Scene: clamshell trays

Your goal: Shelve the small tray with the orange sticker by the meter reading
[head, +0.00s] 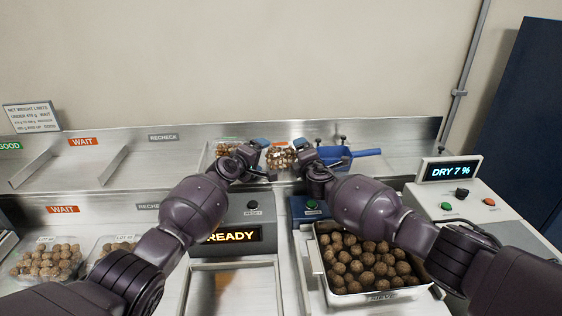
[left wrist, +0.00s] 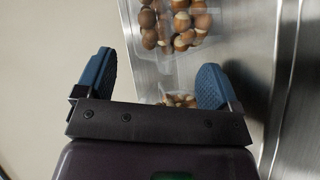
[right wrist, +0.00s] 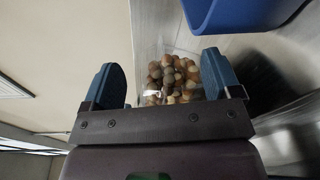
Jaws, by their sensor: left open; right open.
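A small clear tray of brown nuts (head: 281,160) stands on the rear steel ledge in the head view, with an orange patch at its top edge. My left gripper (head: 262,158) is open on its left side and my right gripper (head: 303,160) is open on its right side. I cannot tell whether either touches it. The right wrist view shows nuts in a clear tray (right wrist: 175,80) beyond the open fingers. A second clear tray (head: 226,150), with a green label, stands to the left, partly behind my left gripper. The meter (head: 450,170) reads DRY 7 %.
The upper shelf carries GOOD, WAIT (head: 83,141) and RECHECK (head: 164,137) labels; its visible bays look empty. A blue scoop (head: 350,154) lies right of my right gripper. A scale display (head: 234,235) reads READY. A sieve box of nuts (head: 365,265) and filled lot trays (head: 48,262) stand in front.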

